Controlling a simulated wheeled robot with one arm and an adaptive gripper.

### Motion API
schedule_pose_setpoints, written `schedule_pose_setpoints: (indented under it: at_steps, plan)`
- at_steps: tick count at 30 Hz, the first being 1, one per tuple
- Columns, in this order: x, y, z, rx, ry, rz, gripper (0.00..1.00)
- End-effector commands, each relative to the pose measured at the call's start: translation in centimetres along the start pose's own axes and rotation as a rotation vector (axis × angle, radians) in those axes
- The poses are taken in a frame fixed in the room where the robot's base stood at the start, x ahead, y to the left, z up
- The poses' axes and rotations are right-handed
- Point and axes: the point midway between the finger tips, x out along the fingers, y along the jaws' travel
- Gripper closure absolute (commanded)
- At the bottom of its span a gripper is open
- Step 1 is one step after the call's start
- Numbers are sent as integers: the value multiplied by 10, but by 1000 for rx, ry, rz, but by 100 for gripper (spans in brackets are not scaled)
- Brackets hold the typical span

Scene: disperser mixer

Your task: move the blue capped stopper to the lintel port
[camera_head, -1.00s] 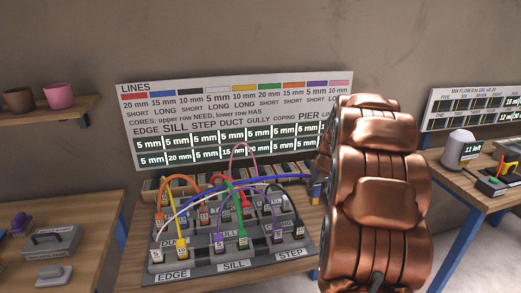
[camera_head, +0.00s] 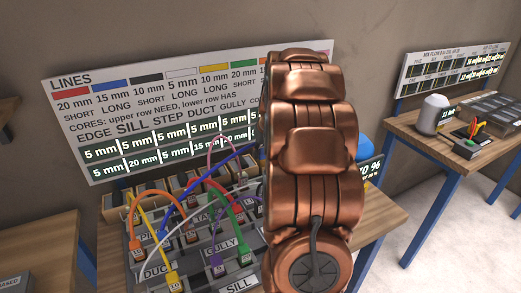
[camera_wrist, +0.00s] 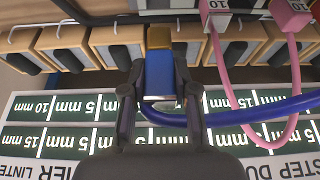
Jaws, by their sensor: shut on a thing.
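The blue capped stopper (camera_wrist: 159,75) is between my gripper's fingers (camera_wrist: 160,98) in the wrist view, with a gold-brown end at the top. A blue line (camera_wrist: 230,116) runs from it to the right. The blue line (camera_head: 232,156) also shows in the head view, passing behind my copper arm. The arm hides my gripper and the stopper there. The port panel (camera_head: 205,262) carries labels such as DUCT, GULLY and SILL. I cannot make out the lintel port; the arm covers the panel's right part. Part of a LINTEL label shows upside down on the sign (camera_wrist: 30,168).
Several wooden blocks (camera_wrist: 115,45) with dark faces stand in a row beside the stopper. A pink line (camera_wrist: 228,85) hangs close on the right. Orange (camera_head: 150,196), yellow and other lines arch over the panel. Another bench (camera_head: 420,130) stands at right, with clear floor between.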

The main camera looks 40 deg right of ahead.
Motion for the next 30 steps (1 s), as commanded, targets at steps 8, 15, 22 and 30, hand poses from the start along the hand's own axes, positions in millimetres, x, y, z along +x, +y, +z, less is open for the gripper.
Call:
schedule_pose_setpoints:
  at_steps: [8, 15, 22, 30]
  plan:
    - [1, 1, 1, 1, 2, 1, 100]
    - [16, 1, 8, 3, -1, 0, 100]
    - [33, 2, 15, 3, -1, 0, 100]
    - [50, 2, 21, 2, 2, 2, 100]
